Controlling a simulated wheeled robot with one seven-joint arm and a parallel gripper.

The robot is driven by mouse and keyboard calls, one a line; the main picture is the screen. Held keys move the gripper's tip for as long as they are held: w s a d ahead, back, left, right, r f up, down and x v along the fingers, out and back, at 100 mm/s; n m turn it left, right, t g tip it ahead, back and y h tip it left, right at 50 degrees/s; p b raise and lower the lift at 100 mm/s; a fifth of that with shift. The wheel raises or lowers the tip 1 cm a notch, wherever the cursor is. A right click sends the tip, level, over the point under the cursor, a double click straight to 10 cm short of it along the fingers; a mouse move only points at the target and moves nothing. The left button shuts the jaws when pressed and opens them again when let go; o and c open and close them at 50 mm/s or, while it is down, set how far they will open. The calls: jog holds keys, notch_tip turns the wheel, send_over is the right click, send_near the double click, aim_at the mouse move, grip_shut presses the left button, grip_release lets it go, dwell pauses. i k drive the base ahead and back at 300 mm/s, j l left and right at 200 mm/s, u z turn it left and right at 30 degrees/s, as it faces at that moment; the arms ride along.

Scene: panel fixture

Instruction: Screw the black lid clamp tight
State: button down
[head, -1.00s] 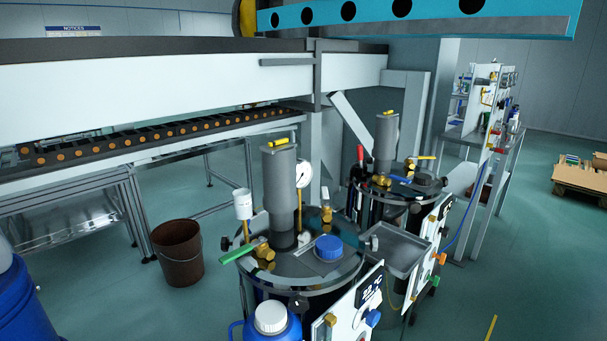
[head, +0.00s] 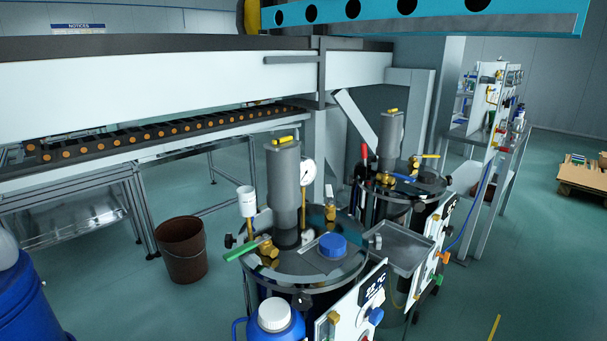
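The near vessel has a round dark metal lid (head: 285,263) with a grey cylinder (head: 284,185) standing on it. A black clamp knob (head: 302,300) sits at the lid's front rim, just above a white-capped blue bottle. Another black knob (head: 229,240) shows at the lid's left rim, beside a green-handled valve (head: 243,249). How tight either knob is cannot be told. A second vessel (head: 405,183) with a similar lid stands behind to the right. My gripper is not in view.
A blue bottle with a white cap (head: 274,315) stands in front of the near vessel. A control panel (head: 360,308) is at its right front. A brown bucket (head: 181,250) stands on the floor at left, near a conveyor frame (head: 140,198). Open floor lies at right.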

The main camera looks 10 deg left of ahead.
aim_at(301, 302)
jog(key=k+j, duration=0.1)
jog(key=j, duration=0.4)
jog(key=j+z, duration=0.1)
jog(key=j, duration=0.45)
jog(key=k+j, duration=0.15)
jog(key=j, duration=0.35)
